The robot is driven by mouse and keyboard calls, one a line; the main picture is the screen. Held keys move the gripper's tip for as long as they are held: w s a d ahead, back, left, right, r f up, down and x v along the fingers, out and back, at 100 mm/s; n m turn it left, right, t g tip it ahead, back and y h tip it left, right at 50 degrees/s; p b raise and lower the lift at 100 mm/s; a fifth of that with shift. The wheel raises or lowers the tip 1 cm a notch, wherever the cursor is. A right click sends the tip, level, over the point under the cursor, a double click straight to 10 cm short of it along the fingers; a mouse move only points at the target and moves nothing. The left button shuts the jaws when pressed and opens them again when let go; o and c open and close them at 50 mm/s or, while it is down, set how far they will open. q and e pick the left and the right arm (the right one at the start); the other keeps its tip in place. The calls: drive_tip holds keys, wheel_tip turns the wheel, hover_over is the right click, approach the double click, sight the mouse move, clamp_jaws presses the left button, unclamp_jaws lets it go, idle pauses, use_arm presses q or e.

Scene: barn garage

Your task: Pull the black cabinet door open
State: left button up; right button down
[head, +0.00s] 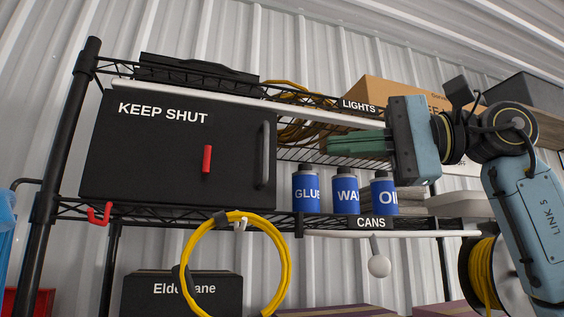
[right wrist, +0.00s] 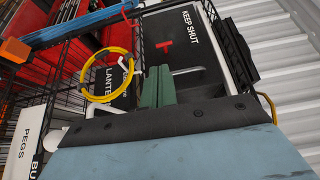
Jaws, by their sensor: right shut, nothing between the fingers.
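The black cabinet door (head: 140,165) is closed and bears the words KEEP SHUT. A small red piece (head: 207,159) is on the door's face. My right gripper (head: 303,144), with green fingers, is shut and empty to the right of the handle, apart from it in the head view. My left gripper is not in view.
Blue cans (head: 306,190) stand on the shelf right of the cabinet, below my right gripper. A yellow coil (head: 239,265) hangs below the door, and a red hook (head: 100,214) sits at its lower left. A cardboard box (head: 390,92) is above.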

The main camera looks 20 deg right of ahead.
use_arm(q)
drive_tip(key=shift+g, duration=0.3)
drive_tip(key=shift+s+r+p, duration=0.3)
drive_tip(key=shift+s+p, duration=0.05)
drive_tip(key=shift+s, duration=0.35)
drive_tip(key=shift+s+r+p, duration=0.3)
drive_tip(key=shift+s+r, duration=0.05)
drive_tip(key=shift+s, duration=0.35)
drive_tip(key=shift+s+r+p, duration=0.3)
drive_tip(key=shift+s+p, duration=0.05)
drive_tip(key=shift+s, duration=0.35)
use_arm(e)
drive_tip(key=s+x, duration=0.1)
drive_tip(key=x, duration=0.8)
drive_tip(key=shift+a, duration=0.45)
drive_tip(key=shift+w, duration=0.2)
